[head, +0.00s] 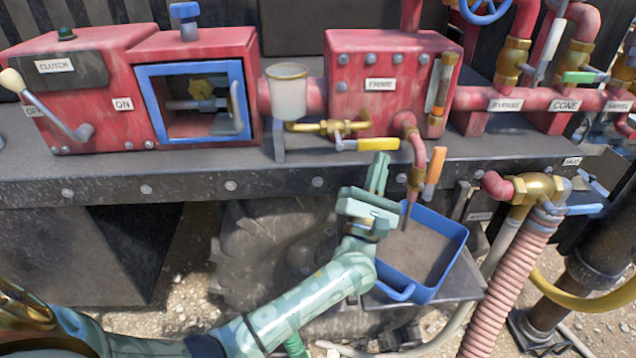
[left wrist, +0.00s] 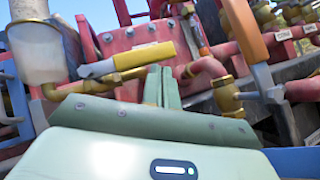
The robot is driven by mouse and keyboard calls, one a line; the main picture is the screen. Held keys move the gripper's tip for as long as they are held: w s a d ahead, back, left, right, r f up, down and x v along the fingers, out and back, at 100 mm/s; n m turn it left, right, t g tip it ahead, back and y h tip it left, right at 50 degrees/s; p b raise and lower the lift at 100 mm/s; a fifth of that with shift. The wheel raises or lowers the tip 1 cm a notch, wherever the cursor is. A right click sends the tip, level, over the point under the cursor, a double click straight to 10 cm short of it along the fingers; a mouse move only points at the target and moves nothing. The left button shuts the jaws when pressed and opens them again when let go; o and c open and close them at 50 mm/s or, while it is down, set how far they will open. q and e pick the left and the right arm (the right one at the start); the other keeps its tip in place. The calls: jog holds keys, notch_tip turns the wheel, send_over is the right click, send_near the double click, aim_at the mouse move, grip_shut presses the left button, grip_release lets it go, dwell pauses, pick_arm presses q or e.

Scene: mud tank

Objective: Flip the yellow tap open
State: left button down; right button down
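In the left wrist view the yellow handle (left wrist: 145,55) is just left of and above my fingers. My left gripper (head: 381,158) points up, its green fingers together with nothing seen between them. Its tips sit just below the yellow handle in the head view; I cannot tell whether they touch. The fingers also show shut in the left wrist view (left wrist: 160,72). My right gripper is not in view.
An orange-handled tap (head: 436,165) hangs close on the right, above a blue tray (head: 398,291). The white cup (head: 287,95) is left of the yellow tap. The PRIME box (head: 350,55) stands behind. The dark bench edge (head: 230,185) runs below.

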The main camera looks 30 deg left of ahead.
pick_arm(q)
jog(key=shift+r, duration=0.25)
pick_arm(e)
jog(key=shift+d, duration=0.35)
pick_arm(q)
jog(key=v, duration=0.7)
jog(key=shift+s+f+b, duration=0.2)
jog(key=shift+f+b, duration=0.15)
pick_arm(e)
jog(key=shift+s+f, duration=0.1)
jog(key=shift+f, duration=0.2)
pick_arm(q)
jog(key=shift+f, duration=0.1)
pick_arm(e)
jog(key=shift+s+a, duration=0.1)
